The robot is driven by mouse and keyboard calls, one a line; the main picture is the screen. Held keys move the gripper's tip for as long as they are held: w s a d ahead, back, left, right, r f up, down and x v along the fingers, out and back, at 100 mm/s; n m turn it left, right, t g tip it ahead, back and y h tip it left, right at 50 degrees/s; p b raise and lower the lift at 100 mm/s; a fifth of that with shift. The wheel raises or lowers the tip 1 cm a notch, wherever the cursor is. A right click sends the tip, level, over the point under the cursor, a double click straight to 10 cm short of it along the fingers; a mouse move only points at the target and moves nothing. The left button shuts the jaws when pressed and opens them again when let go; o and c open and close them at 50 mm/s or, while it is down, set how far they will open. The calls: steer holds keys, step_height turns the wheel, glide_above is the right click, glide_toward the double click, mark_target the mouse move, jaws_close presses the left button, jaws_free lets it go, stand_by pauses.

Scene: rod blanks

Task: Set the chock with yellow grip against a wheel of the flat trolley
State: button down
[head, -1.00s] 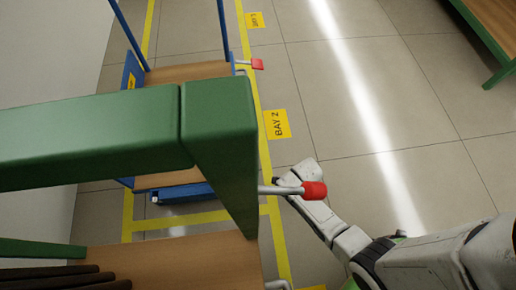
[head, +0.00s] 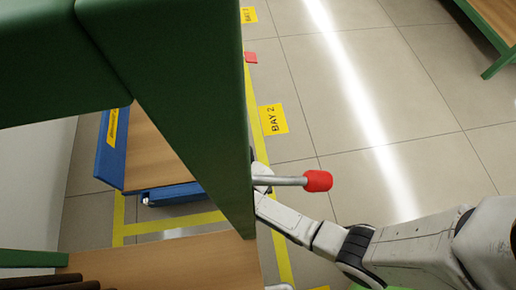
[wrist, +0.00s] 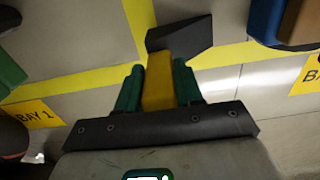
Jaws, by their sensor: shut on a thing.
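In the wrist view, my gripper (wrist: 158,88) is shut on the yellow grip (wrist: 158,80) of a chock, between its two green fingers. The chock's black wedge (wrist: 180,38) sticks out beyond the fingertips, over the floor near a yellow line. In the head view, my gripper and the chock are hidden behind a green post. A blue trolley with a wooden deck (head: 155,150) stands beyond that post. I cannot tell for sure that it is the flat trolley, and no wheel shows clearly. A blue part (wrist: 265,20) is at the wrist view's upper right, apart from the chock.
A green frame (head: 195,90) with a red-tipped lever (head: 318,181) stands close in front, beside my arm. Its wooden shelf (head: 170,262) holds dark rods (head: 50,284). Yellow lines and a BAY 2 mark (head: 272,119) are on the floor. Open floor lies to the right.

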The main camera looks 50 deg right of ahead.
steer(key=shift+w+f, duration=0.1)
steer(key=shift+f, duration=0.6)
steer(key=shift+r, duration=0.1)
steer(key=c, duration=0.7)
jaws_free()
steer(key=shift+c, duration=0.2)
step_height(320, 180, up, 12)
steer(key=p, duration=0.6)
steer(key=shift+p, duration=0.35)
